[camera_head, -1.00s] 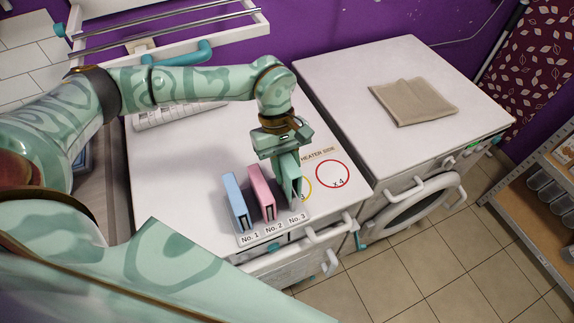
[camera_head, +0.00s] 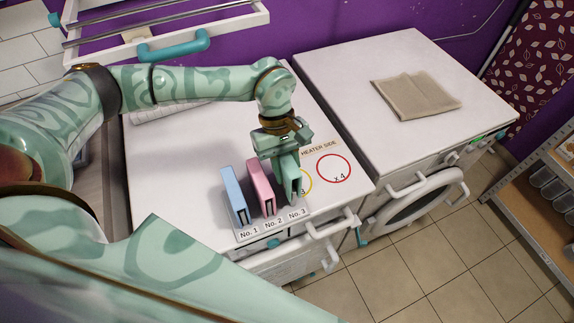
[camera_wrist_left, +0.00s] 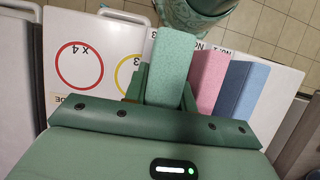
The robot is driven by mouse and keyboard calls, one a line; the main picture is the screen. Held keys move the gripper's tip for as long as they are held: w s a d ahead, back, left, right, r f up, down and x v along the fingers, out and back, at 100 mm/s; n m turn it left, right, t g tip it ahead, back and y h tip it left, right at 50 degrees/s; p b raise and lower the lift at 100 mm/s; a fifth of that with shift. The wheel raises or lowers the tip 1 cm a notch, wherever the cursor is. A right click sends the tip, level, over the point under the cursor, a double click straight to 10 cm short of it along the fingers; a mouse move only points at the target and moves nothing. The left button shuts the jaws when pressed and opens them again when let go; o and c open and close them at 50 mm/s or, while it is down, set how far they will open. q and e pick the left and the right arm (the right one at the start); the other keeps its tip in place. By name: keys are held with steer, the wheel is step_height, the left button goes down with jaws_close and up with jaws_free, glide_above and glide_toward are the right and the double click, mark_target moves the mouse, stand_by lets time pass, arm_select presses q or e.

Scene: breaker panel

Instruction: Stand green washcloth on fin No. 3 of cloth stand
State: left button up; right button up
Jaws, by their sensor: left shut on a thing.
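The green washcloth (camera_head: 290,180) stands folded at the No. 3 place of the cloth stand (camera_head: 272,230), draped over its fin as far as I can see. My left gripper (camera_head: 284,158) is above it with its fingers down, shut on its upper part. In the left wrist view the green washcloth (camera_wrist_left: 170,68) shows between the two fingers (camera_wrist_left: 165,92). A pink cloth (camera_head: 261,188) stands at No. 2 and a blue cloth (camera_head: 236,198) at No. 1. The fin under the green cloth is hidden. My right gripper is not in view.
The white counter (camera_head: 190,170) carries a red circle marked x4 (camera_head: 334,168) and a yellow circle partly behind the green cloth. A beige cloth (camera_head: 416,96) lies flat on the white machine at right. A rack with rails (camera_head: 160,30) hangs behind.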

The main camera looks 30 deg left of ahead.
arm_select(q)
steer(key=shift+f+b, duration=1.2)
steer(key=shift+f, duration=0.85)
steer(key=o, duration=1.1)
step_height(320, 180, up, 18)
steer(key=p, duration=1.3)
steer(key=w+a+r+n+t+p, duration=0.1)
steer(key=w+a+r+n, duration=0.1)
steer(key=w+a+r, duration=0.1)
steer(key=w+a+r+n+t+p, duration=0.1)
steer(key=w+a+r+n, duration=0.1)
steer(key=r, duration=0.3)
steer(key=w+a+r+n+h+p, duration=0.1)
steer(key=w+a+r+n+p, duration=0.1)
steer(key=w+a+r+n, duration=0.1)
steer(key=shift+w+a+r+n+t, duration=0.15)
steer(key=shift+a+r+n+t, duration=0.15)
steer(key=shift+a, duration=0.25)
steer(key=shift+w+a+r+n+t, duration=0.1)
steer(key=shift+w+a+r+n, duration=0.1)
steer(key=shift+a+r, duration=0.25)
steer(key=shift+a+f, duration=0.1)
